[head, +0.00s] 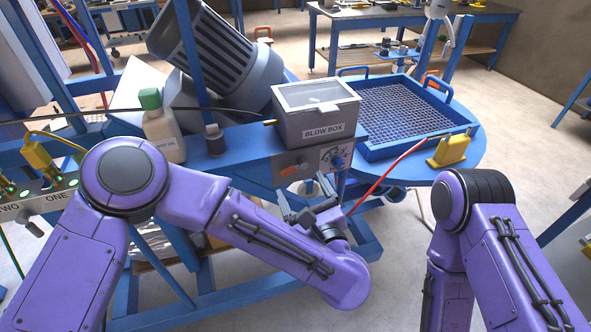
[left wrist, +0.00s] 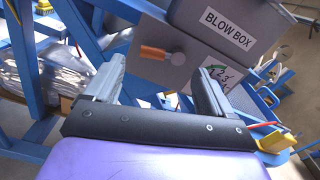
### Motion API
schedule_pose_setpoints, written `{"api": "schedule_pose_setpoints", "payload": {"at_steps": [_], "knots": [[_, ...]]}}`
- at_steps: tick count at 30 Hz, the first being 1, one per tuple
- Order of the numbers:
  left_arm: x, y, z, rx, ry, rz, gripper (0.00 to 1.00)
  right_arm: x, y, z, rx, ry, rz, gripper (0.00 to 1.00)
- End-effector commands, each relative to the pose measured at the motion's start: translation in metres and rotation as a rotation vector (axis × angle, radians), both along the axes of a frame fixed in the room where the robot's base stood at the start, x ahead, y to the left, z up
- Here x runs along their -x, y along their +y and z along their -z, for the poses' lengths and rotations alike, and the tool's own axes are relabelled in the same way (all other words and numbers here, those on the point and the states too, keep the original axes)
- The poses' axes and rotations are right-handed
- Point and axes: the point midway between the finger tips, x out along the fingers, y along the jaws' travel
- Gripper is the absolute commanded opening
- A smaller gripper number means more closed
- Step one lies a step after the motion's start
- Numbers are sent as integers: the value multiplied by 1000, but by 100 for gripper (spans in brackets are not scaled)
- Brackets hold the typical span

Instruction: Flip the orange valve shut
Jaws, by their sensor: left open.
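The orange valve (head: 289,171) is a short handle on the grey front panel under the blow box. In the left wrist view the orange valve (left wrist: 153,53) lies nearly level, pointing left from a round grey pivot (left wrist: 178,58). My left gripper (head: 306,197) is open and empty, just below and in front of the panel. In the left wrist view its fingers (left wrist: 162,72) stand apart below the valve, with the handle and pivot between their lines; no contact shows. My right arm shows at the right, but its gripper is out of view.
The grey blow box (head: 318,112) sits above the panel.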

Motion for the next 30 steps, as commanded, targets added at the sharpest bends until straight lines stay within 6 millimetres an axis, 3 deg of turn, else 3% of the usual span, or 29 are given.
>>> {"api": "schedule_pose_setpoints", "payload": {"at_steps": [3, 7, 17, 22, 23, 26, 30], "knots": [[-24, 9, -1, -1, 5, -5, 84, 0, 0, -10, 0, 0, 0, 0], [-41, 14, -1, -1, 3, -1, 84, 0, 0, -14, 0, 0, 0, 0], [-48, 15, 1, -5, 1, 2, 84, 0, 0, -14, 0, 0, 0, 0], [-47, 15, 1, -5, 2, 2, 32, 0, 0, -14, 0, 0, 0, 0], [-48, 15, 1, -5, 2, 2, 28, 0, 0, -14, 0, 0, 0, 0], [-47, 15, 1, -14, 4, 3, 28, 0, 0, -13, 0, 0, 0, 0], [-48, 15, -2, -153, 44, 3, 28, 0, 0, -2, 0, 0, 0, 0]]}}
